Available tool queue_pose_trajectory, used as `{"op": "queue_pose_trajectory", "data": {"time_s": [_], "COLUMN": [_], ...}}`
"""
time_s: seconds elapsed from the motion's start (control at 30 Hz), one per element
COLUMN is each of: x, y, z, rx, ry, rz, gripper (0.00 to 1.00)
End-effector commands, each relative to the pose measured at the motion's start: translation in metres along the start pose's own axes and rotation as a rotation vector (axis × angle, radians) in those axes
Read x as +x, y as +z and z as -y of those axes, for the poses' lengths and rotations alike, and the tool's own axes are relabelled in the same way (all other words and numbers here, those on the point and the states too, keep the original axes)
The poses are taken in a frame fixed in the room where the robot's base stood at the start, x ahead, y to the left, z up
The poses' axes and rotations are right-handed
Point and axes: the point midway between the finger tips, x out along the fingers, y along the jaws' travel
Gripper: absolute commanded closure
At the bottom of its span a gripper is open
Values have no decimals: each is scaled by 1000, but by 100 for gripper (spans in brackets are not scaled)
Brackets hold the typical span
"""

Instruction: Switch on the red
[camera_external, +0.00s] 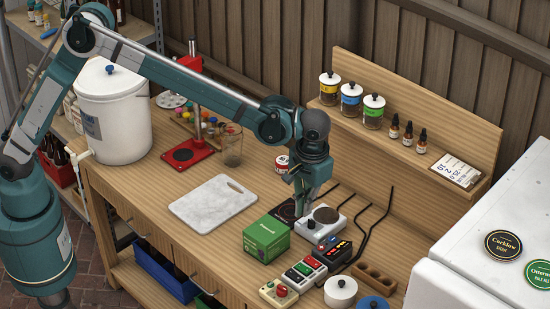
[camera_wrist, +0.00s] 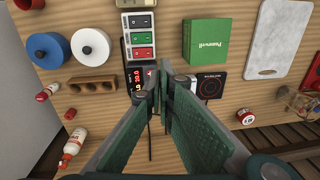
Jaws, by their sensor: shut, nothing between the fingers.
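A switch box (camera_wrist: 127,40) with a black, a green and a red rocker switch lies at the top of the wrist view. The red switch (camera_wrist: 143,53) is the one nearest the digital display unit (camera_wrist: 136,80). Whether it is pressed on or off is too small to tell. The switch box (camera_external: 305,271) also shows on the front part of the bench in the external view. My gripper (camera_external: 301,213) points down above the bench, beside the grey hotplate, behind the switch box and apart from it. Its fingers (camera_wrist: 165,72) are shut and empty, and partly cover the display unit.
A green carton (camera_external: 266,240) stands left of the switch box. The grey hotplate (camera_external: 309,228) and several black cables lie behind it. A beige box with buttons (camera_external: 278,292), a white spool (camera_external: 341,291) and a wooden holder (camera_external: 374,277) are close by. A marble board (camera_external: 212,204) lies further left.

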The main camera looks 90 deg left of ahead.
Motion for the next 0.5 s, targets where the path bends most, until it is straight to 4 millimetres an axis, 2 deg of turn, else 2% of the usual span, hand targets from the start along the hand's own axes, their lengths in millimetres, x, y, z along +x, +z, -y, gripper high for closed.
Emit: {"op": "queue_pose_trajectory", "data": {"time_s": [0.2, 0.5], "x": [20, 32], "y": [-6, -9], "z": [-19, -28], "rx": [-31, -50], "ry": [-24, -39], "rz": [15, 23], "gripper": [100, 100]}}
